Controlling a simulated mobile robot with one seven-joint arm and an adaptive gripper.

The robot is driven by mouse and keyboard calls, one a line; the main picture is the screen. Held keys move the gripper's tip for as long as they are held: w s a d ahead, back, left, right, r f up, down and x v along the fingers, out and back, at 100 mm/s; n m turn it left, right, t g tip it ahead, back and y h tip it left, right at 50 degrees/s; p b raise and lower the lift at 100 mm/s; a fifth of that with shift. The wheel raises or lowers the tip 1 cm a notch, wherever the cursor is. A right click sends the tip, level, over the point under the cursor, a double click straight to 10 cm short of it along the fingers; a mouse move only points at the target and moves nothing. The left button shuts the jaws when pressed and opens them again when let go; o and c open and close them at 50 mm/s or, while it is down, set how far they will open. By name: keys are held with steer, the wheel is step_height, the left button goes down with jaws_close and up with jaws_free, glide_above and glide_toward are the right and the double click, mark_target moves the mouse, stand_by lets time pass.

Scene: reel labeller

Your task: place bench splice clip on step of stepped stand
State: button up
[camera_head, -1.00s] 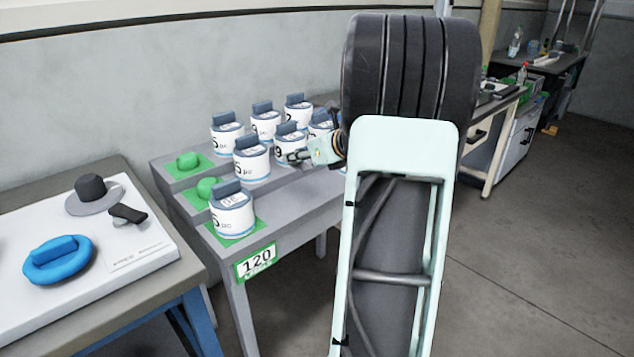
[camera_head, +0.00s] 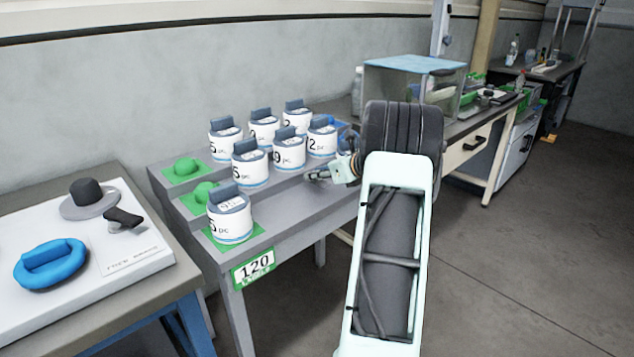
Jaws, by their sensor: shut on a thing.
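The grey stepped stand (camera_head: 285,207) is left of centre, with white round canisters with blue-grey handles, marked "pc", on its steps. My gripper (camera_head: 316,175) is at the right part of the stand, in front of the canister marked 2 (camera_head: 322,141), low near the front step. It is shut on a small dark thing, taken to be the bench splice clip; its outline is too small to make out. Part of my gripper is hidden behind my arm. I cannot tell whether the held thing touches the step.
Green pads with green knobs (camera_head: 186,168) sit at the stand's left end. A front canister (camera_head: 230,217) stands on the lowest step above a "120" label (camera_head: 254,268). A white board (camera_head: 150,250) with a blue ring (camera_head: 50,262) is at left. A glass-sided box (camera_head: 395,90) stands behind my arm.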

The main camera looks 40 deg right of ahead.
steer(key=shift+f, duration=1.05)
steer(key=shift+f, duration=0.25)
steer(key=o, duration=1.1)
steer(key=shift+c, duration=0.2)
steer(key=shift+r, duration=0.15)
steer(key=shift+s+r, duration=0.1)
steer(key=shift+r, duration=0.15)
steer(key=p+v, duration=0.1)
steer(key=v, duration=1)
steer(key=shift+s+p, duration=0.3)
steer(key=shift+s, duration=0.1)
